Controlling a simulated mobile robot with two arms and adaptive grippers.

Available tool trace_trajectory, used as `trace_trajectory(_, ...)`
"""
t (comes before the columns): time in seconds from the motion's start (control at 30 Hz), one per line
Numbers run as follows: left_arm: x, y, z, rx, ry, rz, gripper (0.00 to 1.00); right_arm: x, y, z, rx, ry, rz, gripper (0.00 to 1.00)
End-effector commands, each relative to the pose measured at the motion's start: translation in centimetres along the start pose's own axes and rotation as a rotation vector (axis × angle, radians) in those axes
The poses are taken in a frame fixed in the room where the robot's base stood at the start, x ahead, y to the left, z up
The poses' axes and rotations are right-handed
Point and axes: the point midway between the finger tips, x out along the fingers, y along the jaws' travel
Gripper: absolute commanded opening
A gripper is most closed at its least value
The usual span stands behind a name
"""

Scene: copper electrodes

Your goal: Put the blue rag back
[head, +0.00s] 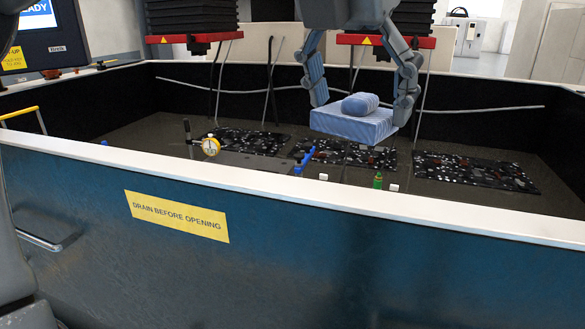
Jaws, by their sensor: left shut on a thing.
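The blue rag (350,125) is a folded, light-blue striped cloth with a rolled part on top. It hangs in the air over the inside of the tank. My left gripper (361,108) comes down from the top of the view, with one finger on each side of the rag, and is shut on it. The rag is roughly level, and its underside is hidden. My right gripper is not in view.
The open tank has a white rim (300,183) and a yellow drain label (177,216) on its front wall. Dark speckled plates (475,171), a dial gauge (210,146), a small green bottle (377,181) and white blocks (323,177) are inside.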

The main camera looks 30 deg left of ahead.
Motion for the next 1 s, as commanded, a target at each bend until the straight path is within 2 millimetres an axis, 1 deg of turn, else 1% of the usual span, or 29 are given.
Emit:
trace_trajectory(0.1,0.7,1.0,-0.1,-0.002,-0.003,0.005,0.55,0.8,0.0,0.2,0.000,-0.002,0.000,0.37)
trace_trajectory(0.2,1.4,2.5,-0.1,-0.005,-0.005,0.005,0.55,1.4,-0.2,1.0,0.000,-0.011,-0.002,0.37)
trace_trajectory(0.4,2.9,5.7,0.0,-0.004,-0.003,0.004,0.55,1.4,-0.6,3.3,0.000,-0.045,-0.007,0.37)
trace_trajectory(0.47,3.4,6.7,-0.1,-0.004,-0.003,0.003,0.55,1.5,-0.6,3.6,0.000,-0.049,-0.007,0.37)
trace_trajectory(0.53,4.2,8.5,0.0,-0.004,0.000,-0.001,0.55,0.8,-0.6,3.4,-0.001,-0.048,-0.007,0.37)
trace_trajectory(0.7,7.4,11.0,-0.8,0.000,0.002,-0.003,0.55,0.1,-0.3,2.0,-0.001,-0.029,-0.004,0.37)
trace_trajectory(0.83,8.9,12.1,-1.1,0.000,0.002,-0.001,0.55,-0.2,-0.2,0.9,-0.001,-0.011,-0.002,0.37)
trace_trajectory(1.0,10.0,13.0,-1.4,0.000,0.000,-0.001,0.55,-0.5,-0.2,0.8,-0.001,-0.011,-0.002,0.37)
